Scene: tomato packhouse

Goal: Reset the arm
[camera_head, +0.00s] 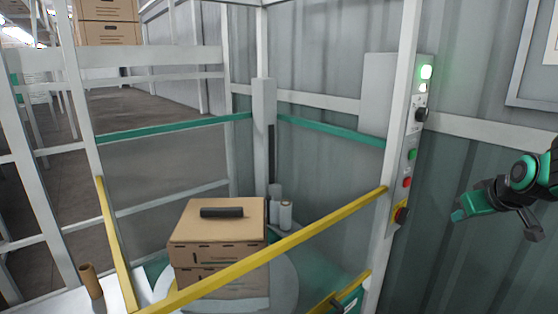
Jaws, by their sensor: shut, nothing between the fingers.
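My arm (522,172) reaches in from the right edge in the head view, dark with teal parts. My gripper (498,206) is at its end, in front of the grey corrugated wall. It is shut and empty. It hangs in the air to the right of the control post and apart from it. The arm's upper links are out of the picture.
A control post (410,150) with a lit green lamp (426,72) and buttons stands left of my gripper. A yellow bar (290,244) crosses before stacked cardboard boxes (217,234) with a dark roll (222,212) on top. A framed panel (535,60) hangs upper right.

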